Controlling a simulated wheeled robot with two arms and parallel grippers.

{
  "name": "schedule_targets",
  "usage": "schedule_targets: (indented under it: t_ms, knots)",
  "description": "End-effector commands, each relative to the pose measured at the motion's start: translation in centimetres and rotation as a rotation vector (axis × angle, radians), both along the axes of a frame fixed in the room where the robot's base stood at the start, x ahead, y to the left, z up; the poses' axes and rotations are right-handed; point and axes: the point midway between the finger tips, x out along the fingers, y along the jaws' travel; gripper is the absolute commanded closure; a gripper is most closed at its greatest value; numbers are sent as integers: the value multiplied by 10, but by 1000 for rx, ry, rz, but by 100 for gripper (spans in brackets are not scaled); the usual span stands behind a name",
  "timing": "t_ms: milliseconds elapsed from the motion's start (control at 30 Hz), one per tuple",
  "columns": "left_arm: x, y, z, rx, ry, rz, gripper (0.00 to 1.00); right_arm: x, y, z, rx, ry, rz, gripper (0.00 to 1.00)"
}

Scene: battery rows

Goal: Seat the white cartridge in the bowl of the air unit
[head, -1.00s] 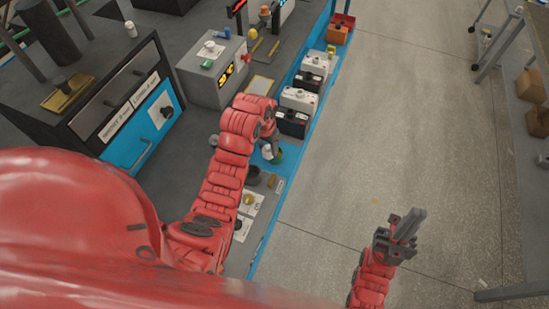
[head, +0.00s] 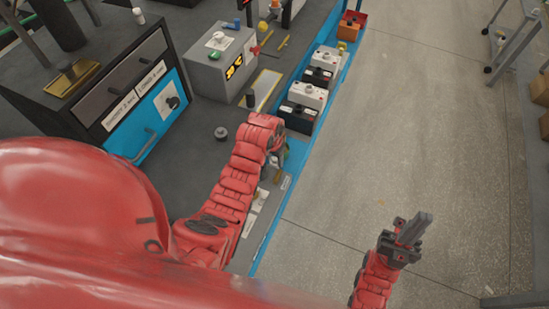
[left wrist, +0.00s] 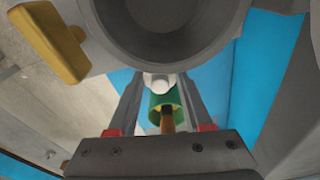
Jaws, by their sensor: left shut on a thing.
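My left gripper (head: 277,160) reaches down over the blue front edge of the bench, its tips mostly hidden by the arm. In the left wrist view its two fingers (left wrist: 160,90) close in on a small white part, which I take to be the cartridge (left wrist: 158,80). A green cup-like piece (left wrist: 158,101) shows between the fingers. A large round grey housing with an open hollow (left wrist: 165,15), perhaps part of the air unit, fills the top of that view, with a yellow lever (left wrist: 48,42) beside it. I cannot tell whether the white part touches the housing. My right gripper (head: 411,232) looks shut and empty over the floor.
White-and-black batteries (head: 303,104) stand in a row along the blue bench edge (head: 309,135). A grey box with a yellow display (head: 220,62) and a drawer cabinet (head: 135,95) stand further left. The floor at right is clear up to a cart (head: 512,45).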

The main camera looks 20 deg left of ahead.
Motion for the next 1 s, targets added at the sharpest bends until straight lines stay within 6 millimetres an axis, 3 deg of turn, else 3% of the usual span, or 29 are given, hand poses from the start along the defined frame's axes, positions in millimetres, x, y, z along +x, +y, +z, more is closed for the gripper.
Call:
schedule_targets:
  t_ms: [200, 233, 367, 767, 1000]
  knots:
    - [0, 0, -5, 0, 1, 0, 100, 0, 0, -4, 0, 0, 0, 100]
    - [0, 0, -4, 0, 1, 0, 45, 0, 0, -3, 0, 0, 0, 100]
    - [0, 0, -3, 0, 1, 0, 21, 0, 0, -3, 0, 0, 0, 100]
    - [0, 0, 2, 0, -1, 0, 20, 0, 0, -1, 0, 0, 0, 100]
    - [-3, 2, 30, 1, -3, -1, 20, 0, 0, -13, 0, 0, 0, 100]
